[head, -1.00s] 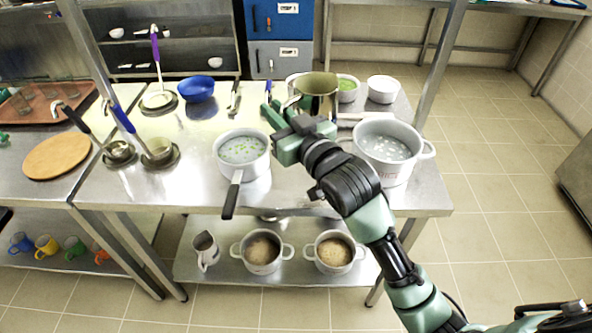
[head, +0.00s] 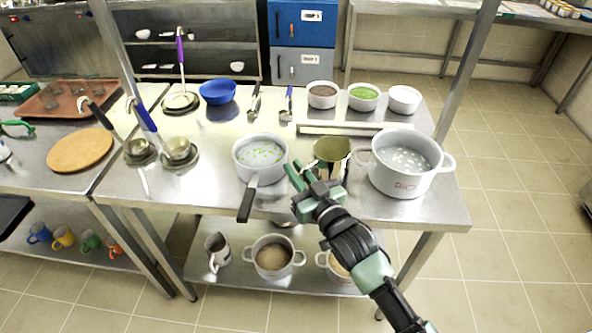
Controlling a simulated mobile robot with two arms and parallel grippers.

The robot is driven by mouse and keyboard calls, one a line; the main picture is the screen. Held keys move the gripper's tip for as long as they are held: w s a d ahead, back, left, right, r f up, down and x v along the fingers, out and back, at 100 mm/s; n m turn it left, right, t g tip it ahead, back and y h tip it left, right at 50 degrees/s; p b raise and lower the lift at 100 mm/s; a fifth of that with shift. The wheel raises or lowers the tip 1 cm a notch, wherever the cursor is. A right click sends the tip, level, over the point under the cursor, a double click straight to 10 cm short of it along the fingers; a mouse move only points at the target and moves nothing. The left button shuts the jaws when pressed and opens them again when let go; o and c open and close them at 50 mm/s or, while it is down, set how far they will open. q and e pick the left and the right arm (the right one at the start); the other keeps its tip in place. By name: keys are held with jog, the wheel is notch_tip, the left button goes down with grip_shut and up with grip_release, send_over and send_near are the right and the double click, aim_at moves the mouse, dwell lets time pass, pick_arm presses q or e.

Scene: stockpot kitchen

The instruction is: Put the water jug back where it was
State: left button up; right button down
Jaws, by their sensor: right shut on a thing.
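The water jug, an olive-tinted metal vessel (head: 332,151), is upright over the front part of the steel table, between the white saucepan (head: 259,156) and the big white pot (head: 401,175). My right gripper (head: 312,180) is shut on the jug at its near left side; the exact grip is partly hidden by the gripper. I cannot tell whether the jug's base touches the table. My left gripper is not in view.
The big pot stands close to the jug's right, the saucepan with its black handle to its left. A pale rail (head: 345,130) lies behind. Bowls (head: 363,98) line the back. Ladles (head: 177,150) stand at left. Pots and a small pitcher (head: 217,250) are on the lower shelf.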

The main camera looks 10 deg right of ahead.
jog(key=shift+r, duration=0.1)
jog(key=c, duration=1.4)
grip_release()
jog(key=shift+f, duration=0.2)
jog(key=shift+c, duration=0.2)
jog(key=shift+r, duration=0.25)
jog(key=b+v, duration=0.1)
jog(key=v, duration=1.1)
